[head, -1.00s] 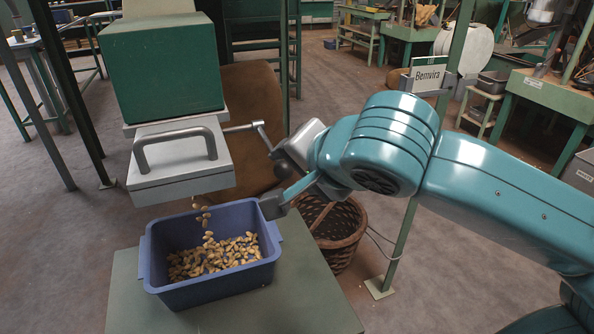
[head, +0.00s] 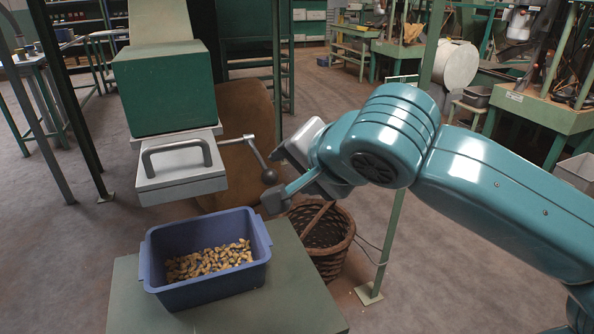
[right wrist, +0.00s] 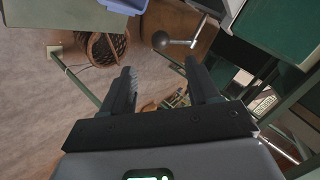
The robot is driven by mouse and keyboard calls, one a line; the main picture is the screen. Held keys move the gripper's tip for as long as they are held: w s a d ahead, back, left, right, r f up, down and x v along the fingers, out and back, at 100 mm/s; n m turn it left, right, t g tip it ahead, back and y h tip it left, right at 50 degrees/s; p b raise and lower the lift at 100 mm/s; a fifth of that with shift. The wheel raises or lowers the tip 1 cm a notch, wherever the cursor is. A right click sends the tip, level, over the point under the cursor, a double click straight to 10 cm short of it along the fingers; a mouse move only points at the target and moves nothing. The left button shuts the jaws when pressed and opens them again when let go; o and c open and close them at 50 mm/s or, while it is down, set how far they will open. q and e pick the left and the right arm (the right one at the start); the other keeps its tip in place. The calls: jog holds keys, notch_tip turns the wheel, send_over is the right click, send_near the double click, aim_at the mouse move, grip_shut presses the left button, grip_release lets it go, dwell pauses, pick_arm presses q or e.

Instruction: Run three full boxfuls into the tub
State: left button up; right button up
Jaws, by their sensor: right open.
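The blue tub (head: 205,283) stands on a green-topped stand and holds a layer of nuts. Above and behind it is the hopper's green box (head: 165,92), with a light grey measuring box (head: 180,170) with a handle below. No nuts are falling from it. A crank lever (head: 255,155) with a dark ball knob (head: 269,177) sticks out to its right, knob hanging low. My right gripper (head: 280,178) is open just right of the knob. In the right wrist view the knob (right wrist: 161,40) lies ahead of the spread fingers (right wrist: 160,72), apart from them. My left gripper is not in view.
The stand top (head: 300,312) is clear to the right of the tub. A wicker basket (head: 335,255) is on the floor behind it. A thin green post (head: 385,245) stands behind my right arm. Workbenches (head: 545,115) are at the back right.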

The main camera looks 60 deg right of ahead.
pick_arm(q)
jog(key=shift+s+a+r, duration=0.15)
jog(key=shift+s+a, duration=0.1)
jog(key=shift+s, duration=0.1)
pick_arm(e)
jog(key=shift+s+a+r, duration=0.1)
jog(key=shift+s+r, duration=0.15)
jog(key=shift+s, duration=0.05)
